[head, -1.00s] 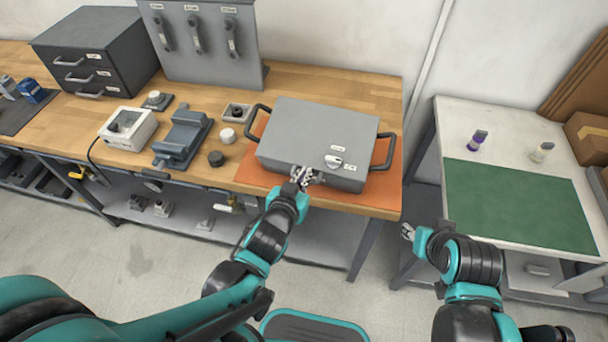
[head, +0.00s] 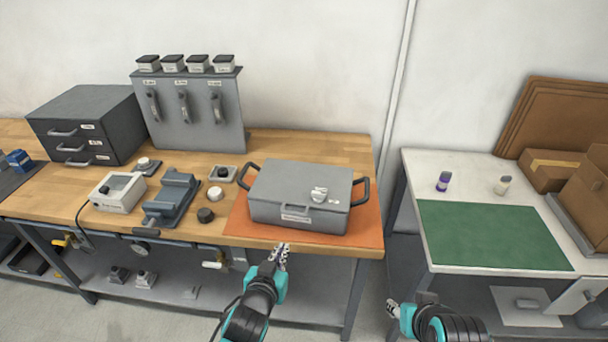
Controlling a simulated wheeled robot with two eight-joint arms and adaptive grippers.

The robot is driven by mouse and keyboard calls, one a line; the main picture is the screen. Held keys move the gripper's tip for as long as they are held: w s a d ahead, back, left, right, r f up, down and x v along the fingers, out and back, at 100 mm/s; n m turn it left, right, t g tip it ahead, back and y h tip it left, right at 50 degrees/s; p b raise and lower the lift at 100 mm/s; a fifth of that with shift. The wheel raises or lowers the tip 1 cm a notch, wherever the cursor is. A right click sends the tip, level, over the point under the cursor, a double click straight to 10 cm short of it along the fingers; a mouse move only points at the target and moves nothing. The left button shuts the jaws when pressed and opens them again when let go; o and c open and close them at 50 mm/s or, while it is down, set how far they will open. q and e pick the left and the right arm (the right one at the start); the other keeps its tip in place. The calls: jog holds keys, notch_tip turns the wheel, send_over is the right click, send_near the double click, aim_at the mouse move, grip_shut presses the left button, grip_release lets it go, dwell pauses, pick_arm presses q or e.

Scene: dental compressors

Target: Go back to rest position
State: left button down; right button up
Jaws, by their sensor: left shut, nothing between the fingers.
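My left gripper (head: 281,252) is shut and empty, just in front of the workbench's front edge. It is below and apart from the grey case (head: 290,178). The case is closed, with a front handle, a knob on its lid and dark side handles. It sits on an orange mat (head: 367,228). My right gripper (head: 393,309) is low at the bottom of the view, left of the white table; its fingers are too small to tell open from shut.
The wooden workbench (head: 300,145) carries a grey vise (head: 172,198), a white box (head: 118,192), a drawer cabinet (head: 88,125) and a tool panel (head: 188,110). The white table (head: 420,165) at right holds a green mat (head: 490,235), two small bottles and cardboard boxes (head: 553,170).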

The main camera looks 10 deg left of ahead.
pick_arm(q)
jog(key=s+a+n+g+y, duration=0.1)
jog(key=s+a+g, duration=0.5)
jog(key=s, duration=0.5)
jog(key=shift+s+a+r+g, duration=0.15)
jog(key=shift+s+a+g, duration=0.15)
jog(key=shift+a, duration=0.15)
dwell(1.2)
